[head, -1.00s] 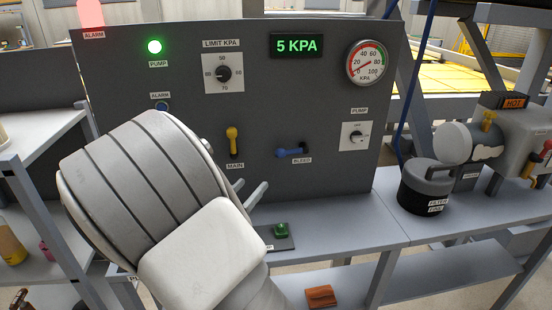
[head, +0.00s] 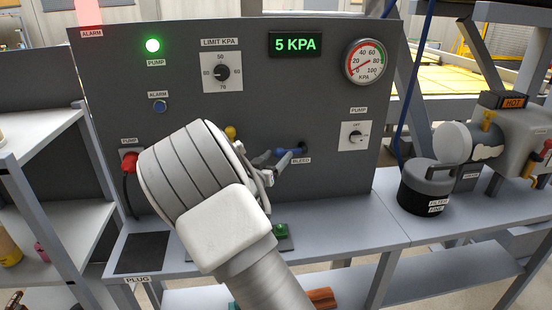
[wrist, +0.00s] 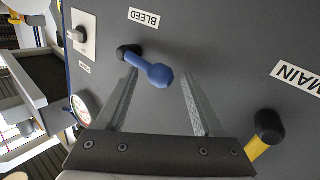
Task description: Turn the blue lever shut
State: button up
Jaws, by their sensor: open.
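The blue lever (head: 288,152) is on the grey panel, above and left of the BLEED label. Its handle lies near level, pointing left from a dark pivot. My gripper (head: 272,160) is open, close to the lever's free end. In the wrist view, the blue lever (wrist: 152,68) shows its rounded end between the two spread fingers of my gripper (wrist: 160,80). No grip on it shows; I cannot tell how deep the fingertips reach past it.
The yellow MAIN lever (wrist: 262,138) is to the side of my gripper, and my wrist partly hides it in the head view (head: 231,132). The display (head: 295,44) reads 5 KPA. A PUMP knob (head: 354,136) is right of the lever. A black filter pot (head: 425,190) stands on the bench.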

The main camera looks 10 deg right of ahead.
grip_shut()
dwell(0.3)
dwell(1.1)
